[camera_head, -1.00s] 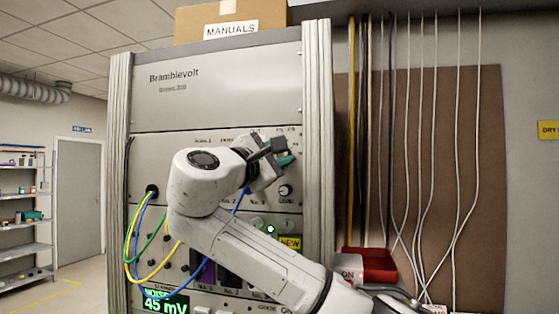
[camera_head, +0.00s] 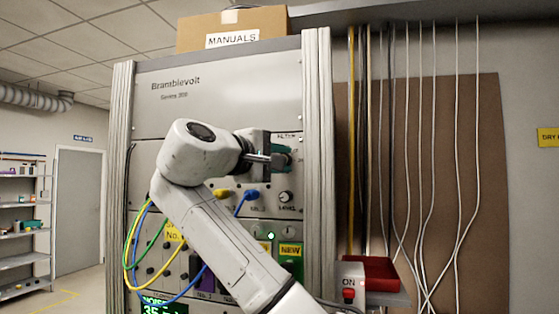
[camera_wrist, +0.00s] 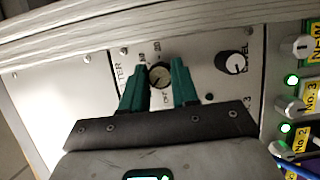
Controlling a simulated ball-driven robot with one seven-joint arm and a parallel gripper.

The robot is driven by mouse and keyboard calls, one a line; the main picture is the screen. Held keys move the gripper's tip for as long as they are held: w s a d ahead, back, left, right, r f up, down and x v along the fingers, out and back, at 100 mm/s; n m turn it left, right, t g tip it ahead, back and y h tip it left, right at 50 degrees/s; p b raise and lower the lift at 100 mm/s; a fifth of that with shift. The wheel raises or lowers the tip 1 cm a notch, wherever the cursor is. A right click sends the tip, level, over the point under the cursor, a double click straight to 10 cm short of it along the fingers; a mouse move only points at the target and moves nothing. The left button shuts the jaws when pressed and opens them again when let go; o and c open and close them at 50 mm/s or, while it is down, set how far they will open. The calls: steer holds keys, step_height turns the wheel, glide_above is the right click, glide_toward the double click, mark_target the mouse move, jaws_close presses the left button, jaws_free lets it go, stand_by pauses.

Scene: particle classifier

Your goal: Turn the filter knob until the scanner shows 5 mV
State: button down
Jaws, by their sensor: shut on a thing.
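The filter knob (camera_wrist: 160,76) is a small round dial between my green fingertips in the wrist view, with part of its label showing beside it. My gripper (camera_wrist: 160,68) is shut on this knob. In the head view my gripper (camera_head: 286,157) is at the upper right of the rack, and it hides the knob. The scanner display (camera_head: 163,309) is at the bottom edge of the head view. Its green reading begins with 35; the rest is cut off or hidden by my arm.
The level knob (camera_head: 285,197) is just below my gripper; it also shows in the wrist view (camera_wrist: 232,63). Blue and yellow cables (camera_head: 130,262) loop on the rack's left. A red tray (camera_head: 370,270) and ON switch box (camera_head: 349,283) stand at right.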

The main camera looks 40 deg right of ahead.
steer(key=shift+f, duration=0.2)
steer(key=c, duration=0.9)
jaws_free()
steer(key=shift+r, duration=0.15)
steer(key=shift+o, duration=0.2)
steer(key=b+v, duration=0.3)
steer(key=v, duration=0.7)
steer(key=shift+s+a, duration=0.15)
steer(key=shift+a, duration=0.2)
